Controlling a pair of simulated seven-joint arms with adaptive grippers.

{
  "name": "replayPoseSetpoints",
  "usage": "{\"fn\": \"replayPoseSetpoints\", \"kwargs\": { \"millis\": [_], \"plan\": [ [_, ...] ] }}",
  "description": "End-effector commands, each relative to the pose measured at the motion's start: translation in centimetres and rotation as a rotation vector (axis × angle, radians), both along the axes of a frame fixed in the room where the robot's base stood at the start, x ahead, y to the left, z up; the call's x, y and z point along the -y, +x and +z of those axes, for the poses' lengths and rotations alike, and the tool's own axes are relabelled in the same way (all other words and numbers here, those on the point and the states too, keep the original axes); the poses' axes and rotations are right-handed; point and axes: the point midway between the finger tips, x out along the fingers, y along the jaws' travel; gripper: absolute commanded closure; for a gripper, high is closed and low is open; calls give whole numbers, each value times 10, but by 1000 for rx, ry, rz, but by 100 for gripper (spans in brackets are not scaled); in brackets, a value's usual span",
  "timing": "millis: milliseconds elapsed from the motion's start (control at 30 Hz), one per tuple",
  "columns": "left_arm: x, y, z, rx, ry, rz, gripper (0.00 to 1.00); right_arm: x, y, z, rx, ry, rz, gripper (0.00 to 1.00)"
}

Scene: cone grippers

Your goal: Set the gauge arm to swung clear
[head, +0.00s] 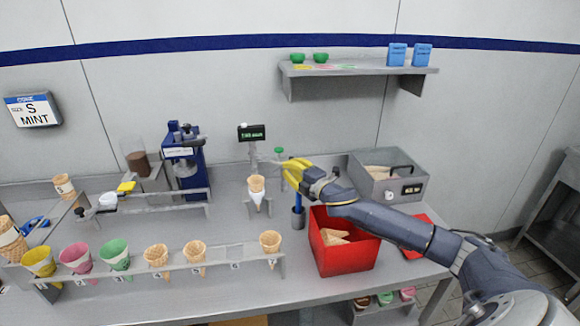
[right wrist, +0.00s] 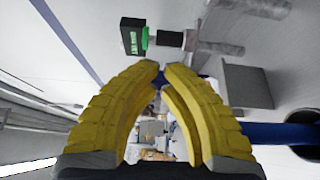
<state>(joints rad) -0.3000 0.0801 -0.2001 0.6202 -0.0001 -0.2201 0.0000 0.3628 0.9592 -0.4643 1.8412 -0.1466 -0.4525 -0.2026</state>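The gauge stands behind the cone rack, with a black display box (head: 251,132) showing green text on a grey post. Its display box (right wrist: 131,37) also shows at the top of the right wrist view. A small green-topped piece (head: 279,151) stands just right of the post; I cannot tell whether it is the gauge arm's handle. A wafer cone (head: 257,188) sits upright in a holder below the gauge. My right gripper (head: 287,166) is right of the gauge, near the green piece. Its yellow fingertips (right wrist: 160,68) nearly meet, with nothing visible held. My left gripper is out of view.
A red bin (head: 340,262) with cones stands below my right arm. A grey box (head: 389,184) is behind it. A blue machine (head: 184,165) stands left of the gauge. A front rack (head: 219,266) holds several cones. A wall shelf (head: 358,68) is above.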

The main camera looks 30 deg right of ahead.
Motion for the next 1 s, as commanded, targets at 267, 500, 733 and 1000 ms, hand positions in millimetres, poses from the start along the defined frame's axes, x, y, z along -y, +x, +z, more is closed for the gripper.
{"fn": "replayPoseSetpoints", "kwargs": {
  "millis": [267,500,733,1000],
  "plan": [
    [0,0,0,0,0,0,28,9,10,0,1,0,-1,100],
    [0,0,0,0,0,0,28,9,11,0,0,0,-1,100],
    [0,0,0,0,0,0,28,12,10,0,0,-1,2,100],
    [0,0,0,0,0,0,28,31,5,-1,-1,-1,28,100]
  ]
}}
